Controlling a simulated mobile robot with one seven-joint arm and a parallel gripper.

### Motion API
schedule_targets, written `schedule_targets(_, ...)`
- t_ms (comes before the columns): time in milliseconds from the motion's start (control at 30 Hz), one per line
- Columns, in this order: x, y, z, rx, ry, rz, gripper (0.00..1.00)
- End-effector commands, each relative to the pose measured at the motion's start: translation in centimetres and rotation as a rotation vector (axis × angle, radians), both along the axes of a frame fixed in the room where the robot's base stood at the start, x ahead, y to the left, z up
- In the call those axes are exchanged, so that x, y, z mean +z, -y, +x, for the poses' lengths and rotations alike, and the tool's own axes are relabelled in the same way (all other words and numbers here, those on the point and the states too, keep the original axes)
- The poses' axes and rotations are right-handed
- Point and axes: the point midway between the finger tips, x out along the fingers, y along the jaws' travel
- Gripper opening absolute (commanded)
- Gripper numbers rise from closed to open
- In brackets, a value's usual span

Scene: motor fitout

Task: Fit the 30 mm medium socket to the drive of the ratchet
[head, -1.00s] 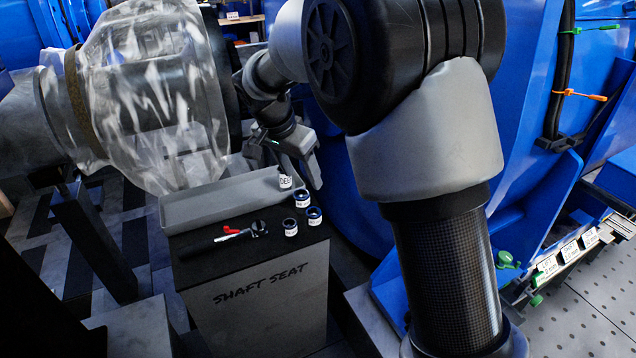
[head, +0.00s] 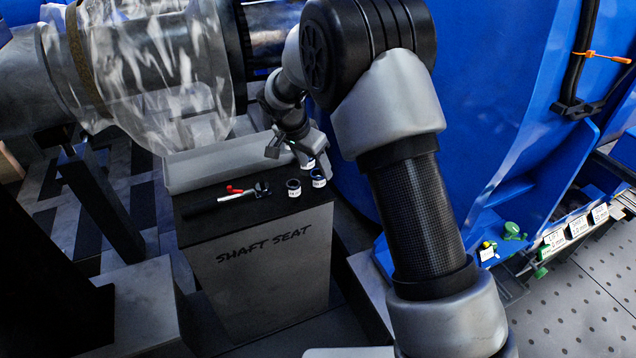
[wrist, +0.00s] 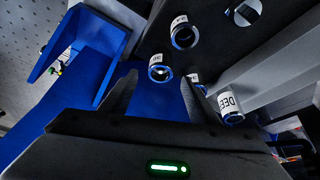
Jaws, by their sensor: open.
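The ratchet (head: 235,195), with a red lever and a dark handle, lies on the black top of the stand. Several short dark sockets with white labels and blue rings stand right of it, among them one nearest the ratchet (head: 293,188) and one at the edge (head: 318,178). I cannot read which is the 30 mm medium. My gripper (head: 290,150) is open and empty above the far sockets. In the wrist view, a socket (wrist: 158,70) shows beyond the gap between the fingers of my gripper (wrist: 155,95), apart from them.
A grey tray (head: 205,180) sits along the back of the stand (head: 265,265), marked "SHAFT SEAT". A plastic-wrapped shaft (head: 160,70) hangs over the back left. A big blue housing (head: 510,100) rises on the right. The front of the black top is clear.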

Motion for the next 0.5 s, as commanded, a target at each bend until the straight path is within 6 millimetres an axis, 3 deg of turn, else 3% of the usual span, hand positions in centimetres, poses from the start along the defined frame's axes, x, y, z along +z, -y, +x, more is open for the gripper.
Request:
schedule_targets(333,-4.1,0.8,0.9,-0.002,-0.002,0.0,0.55)
schedule_targets(500,-5.0,1.1,1.3,0.0,0.0,0.0,0.55)
